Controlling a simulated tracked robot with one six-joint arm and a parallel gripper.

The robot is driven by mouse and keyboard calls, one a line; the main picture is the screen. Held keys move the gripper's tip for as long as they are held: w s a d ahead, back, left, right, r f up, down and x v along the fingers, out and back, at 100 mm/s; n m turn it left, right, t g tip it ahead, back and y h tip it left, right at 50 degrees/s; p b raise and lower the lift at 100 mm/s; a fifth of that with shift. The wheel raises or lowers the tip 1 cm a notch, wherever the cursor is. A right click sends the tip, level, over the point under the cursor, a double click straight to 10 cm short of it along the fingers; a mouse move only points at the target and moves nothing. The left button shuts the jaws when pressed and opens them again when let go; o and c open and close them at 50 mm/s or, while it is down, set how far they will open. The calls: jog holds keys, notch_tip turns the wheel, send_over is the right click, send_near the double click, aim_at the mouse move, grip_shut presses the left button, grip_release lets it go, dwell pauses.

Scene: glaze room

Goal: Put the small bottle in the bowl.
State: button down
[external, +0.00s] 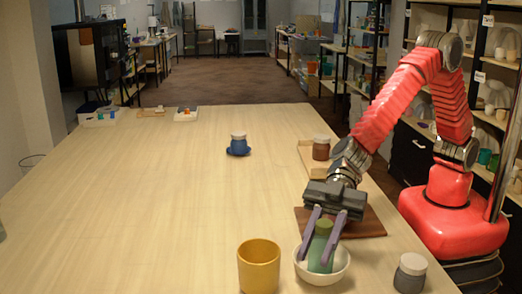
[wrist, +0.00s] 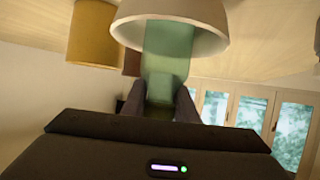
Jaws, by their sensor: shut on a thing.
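The small green bottle (external: 321,246) stands roughly upright between the fingers of my gripper (external: 315,257), which is shut on it. Its lower part is inside the rim of the white bowl (external: 342,271) near the table's front edge. I cannot tell whether its base touches the bowl's bottom. In the wrist view the bottle (wrist: 170,60) runs from between my fingers (wrist: 158,103) into the bowl (wrist: 180,14), which hides its far end.
A yellow cup (external: 259,268) stands close left of the bowl, and a grey lidded jar (external: 411,274) to its right. A brown board (external: 366,224) lies behind. Farther back are a brown jar (external: 321,148) and a jar on a blue dish (external: 238,151).

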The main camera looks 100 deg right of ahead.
jog(key=shift+f, duration=0.2)
jog(key=c, duration=1.4)
grip_release()
jog(key=shift+r, duration=0.1)
jog(key=shift+r, duration=0.2)
jog(key=shift+s+d+r, duration=0.1)
jog(key=shift+d, duration=0.05)
jog(key=v, duration=1.1)
jog(key=shift+d, duration=0.25)
jog(key=shift+s+r, duration=0.1)
jog(key=shift+r, duration=0.05)
